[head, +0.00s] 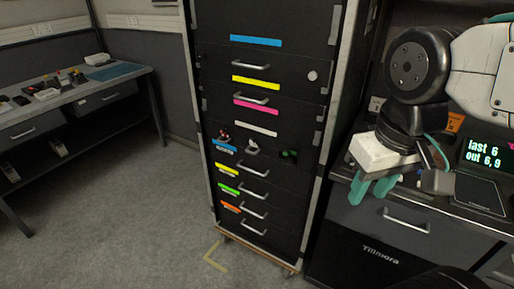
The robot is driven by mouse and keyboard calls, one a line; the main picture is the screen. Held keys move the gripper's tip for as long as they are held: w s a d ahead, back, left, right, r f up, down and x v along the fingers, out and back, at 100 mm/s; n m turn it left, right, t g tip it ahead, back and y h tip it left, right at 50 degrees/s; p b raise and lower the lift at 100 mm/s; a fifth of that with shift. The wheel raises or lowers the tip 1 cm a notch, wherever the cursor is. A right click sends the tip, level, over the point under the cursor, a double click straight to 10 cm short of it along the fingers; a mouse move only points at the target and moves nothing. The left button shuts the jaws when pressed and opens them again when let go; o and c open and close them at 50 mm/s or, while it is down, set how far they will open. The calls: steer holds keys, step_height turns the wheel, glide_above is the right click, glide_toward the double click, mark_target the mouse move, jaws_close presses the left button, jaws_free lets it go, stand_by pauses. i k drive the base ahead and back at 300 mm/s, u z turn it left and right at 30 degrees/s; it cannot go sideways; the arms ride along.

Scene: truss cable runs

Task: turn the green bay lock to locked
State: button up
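A tall black rack (264,115) with coloured labels and drawers stands in the middle of the head view. A small dark knob with green on it (289,155) sits on the rack's right side, at about mid-height; it looks like the green bay lock, but it is too small to tell which way it is turned. A green label (229,188) marks a lower drawer. My gripper (373,196) hangs to the right of the rack, its teal fingers pointing down and apart, with nothing seen between them. It is well away from the green knob.
A dark cabinet with a counter (350,180) and a display (487,155) stands right of the rack. Rack drawer handles (253,227) stick out at the front. A workbench (75,96) with small items is at the left. Carpet (120,220) left of the rack is clear.

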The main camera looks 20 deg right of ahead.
mark_target(287, 152)
steer(key=z, duration=0.05)
steer(key=k, duration=0.5)
steer(key=z, duration=1.4)
steer(key=i, duration=0.8)
steer(key=u, duration=1.75)
